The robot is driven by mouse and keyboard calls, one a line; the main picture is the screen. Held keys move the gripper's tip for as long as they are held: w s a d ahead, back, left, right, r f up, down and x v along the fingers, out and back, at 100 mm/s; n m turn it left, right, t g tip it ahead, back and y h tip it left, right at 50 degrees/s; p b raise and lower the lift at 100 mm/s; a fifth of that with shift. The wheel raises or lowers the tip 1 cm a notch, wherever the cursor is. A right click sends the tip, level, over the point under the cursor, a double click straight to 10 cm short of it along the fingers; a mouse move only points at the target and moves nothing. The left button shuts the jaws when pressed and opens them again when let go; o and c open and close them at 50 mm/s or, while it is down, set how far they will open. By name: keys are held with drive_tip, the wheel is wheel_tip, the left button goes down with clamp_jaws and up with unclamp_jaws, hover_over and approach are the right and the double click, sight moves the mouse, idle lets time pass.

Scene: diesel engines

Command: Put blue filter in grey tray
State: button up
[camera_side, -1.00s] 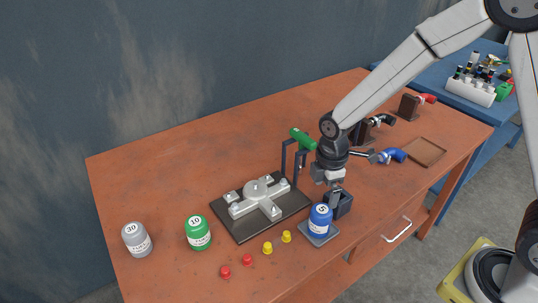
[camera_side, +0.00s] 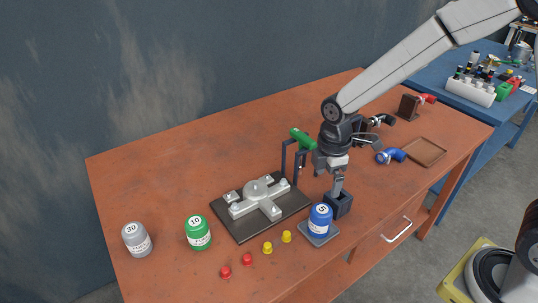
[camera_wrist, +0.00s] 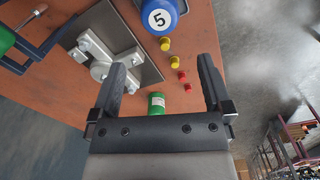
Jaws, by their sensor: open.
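The blue filter (camera_side: 320,219), marked 5, stands upright on the small grey tray (camera_side: 331,236) at the table's front edge. In the wrist view the blue filter (camera_wrist: 160,14) shows at the top edge, partly cut off, beyond my fingertips. The tray's middle is hidden under the filter.
A black plate with a grey cross-shaped part (camera_side: 257,203) lies to the left. A green filter (camera_side: 198,233), a grey filter (camera_side: 136,239) and small red and yellow caps stand at the front left.

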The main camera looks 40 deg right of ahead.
drive_tip(key=s+d+m+t, duration=0.1)
drive_tip(key=s+d+m, duration=0.1)
drive_tip(key=s+m, duration=0.2)
drive_tip(key=s+d+r+m+t, duration=0.1)
drive_tip(key=s+d+m, duration=0.2)
drive_tip(key=m, duration=0.7)
drive_tip(key=shift+s+d+r+t, duration=0.15)
drive_tip(key=shift+s+d+t, duration=0.15)
drive_tip(key=shift+s, duration=0.9)
